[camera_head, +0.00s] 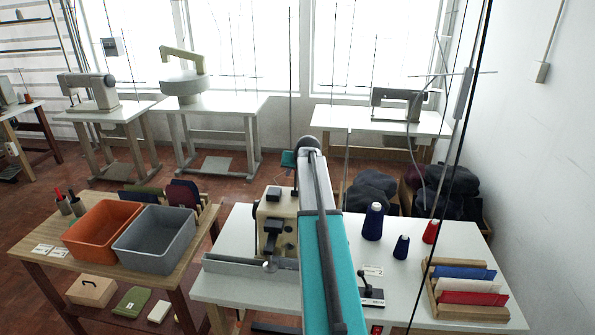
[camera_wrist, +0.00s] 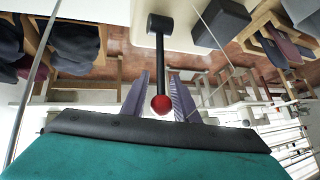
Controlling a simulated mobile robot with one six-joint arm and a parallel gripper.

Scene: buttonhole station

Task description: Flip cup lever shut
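The lever (camera_wrist: 160,62) shows in the wrist view as a black rod from a black hub (camera_wrist: 160,22), ending in a red ball knob (camera_wrist: 161,104). My gripper (camera_wrist: 161,82) is open, with one finger on each side of the rod and knob. I cannot tell whether either finger touches the knob. In the head view my teal arm hides the gripper and part of the cream sewing machine (camera_head: 275,225) on the white table (camera_head: 230,285). The red knob does not show there.
Dark blue cones (camera_head: 373,222), a red cone (camera_head: 431,231), a wooden rack of colored pieces (camera_head: 445,311) and a small black device (camera_head: 371,296) stand right of my arm. Orange (camera_head: 103,234) and grey (camera_head: 155,240) bins stand on a wooden table at the left.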

